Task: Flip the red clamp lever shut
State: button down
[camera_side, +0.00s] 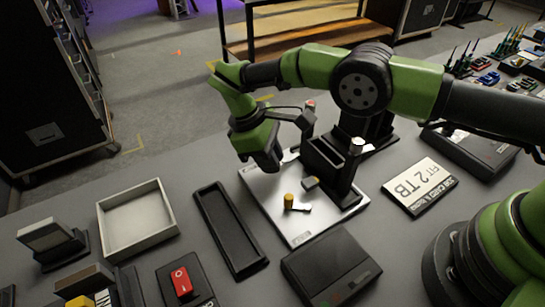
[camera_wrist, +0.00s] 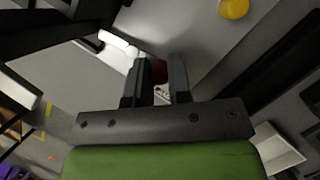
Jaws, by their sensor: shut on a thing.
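The red clamp lever (camera_wrist: 160,71) shows as a small dark red patch between my two fingers in the wrist view. My gripper (camera_wrist: 158,80) is shut on it, and the fingers hide most of it. In the side view my gripper (camera_side: 272,168) points down over the back left part of the pale base plate (camera_side: 299,230). Its body hides the fingertips and the grasped lever there, so I cannot tell the lever's angle. A black block (camera_side: 322,160) stands on the plate close to the right of my gripper.
A yellow knob (camera_side: 288,201) stands on the plate in front of my gripper, and a white-topped post (camera_side: 356,147) rises to the right. A black tray (camera_side: 229,230) and a grey open box (camera_side: 137,219) lie to the left. A black case (camera_side: 330,267) is in front.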

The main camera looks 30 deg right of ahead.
jog(key=shift+w+m, duration=0.1)
jog(key=shift+m, duration=0.2)
jog(key=c, duration=1.3)
grip_release()
jog(key=shift+c, duration=0.2)
notch_tip(320, 180, up, 10)
